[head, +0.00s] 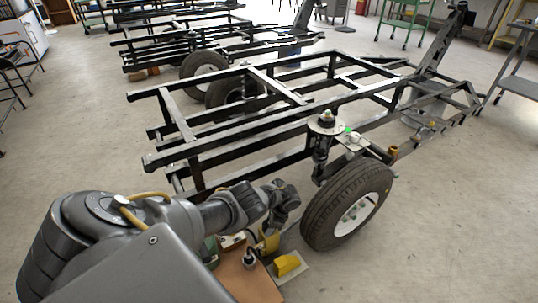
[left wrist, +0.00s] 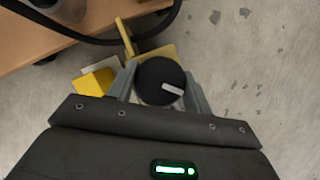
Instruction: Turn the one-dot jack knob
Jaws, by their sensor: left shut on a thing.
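A round black knob (left wrist: 155,72) with a white bar mark sits between the two grey fingers of my left gripper (left wrist: 161,88) in the left wrist view. The fingers are shut on its sides. No dot can be made out, so I cannot tell whether this is the one-dot knob. In the head view my left gripper (head: 284,208) is just left of the near wheel and hides the knob. A yellow jack part (head: 269,240) shows below the gripper. My right gripper is not in view.
A black trailer frame (head: 220,152) with a wheel (head: 348,203) and a spring strut (head: 321,150) stands close by. A wooden-topped table (head: 240,283) and a yellow wedge (head: 287,264) are below my arm.

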